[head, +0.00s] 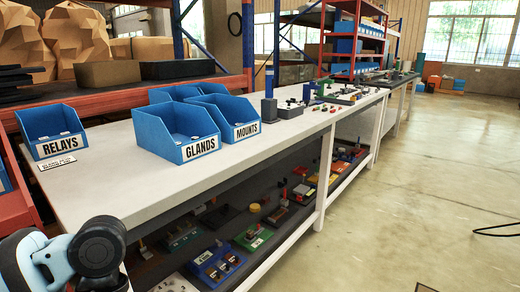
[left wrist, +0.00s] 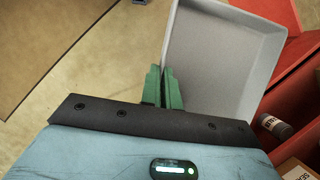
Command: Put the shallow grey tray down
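The shallow grey tray (left wrist: 222,48) shows in the left wrist view, running from the top edge down to behind my gripper. My left gripper (left wrist: 162,88) has its green fingers close together on the tray's left wall, with the wall pinched between them. The tray's near end is partly hidden behind the gripper. In the head view only a part of my left arm shows at the lower left. The tray and the left gripper are out of that view. My right gripper is in neither view.
The head view shows a long white workbench (head: 110,190) with blue bins (head: 178,135) labelled RELAYS, GLANDS and MOUNTS. Its front corner and front strip are bare. A lower shelf holds several small parts. In the left wrist view, red surfaces (left wrist: 290,90) and a small bottle (left wrist: 275,126) lie right of the tray.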

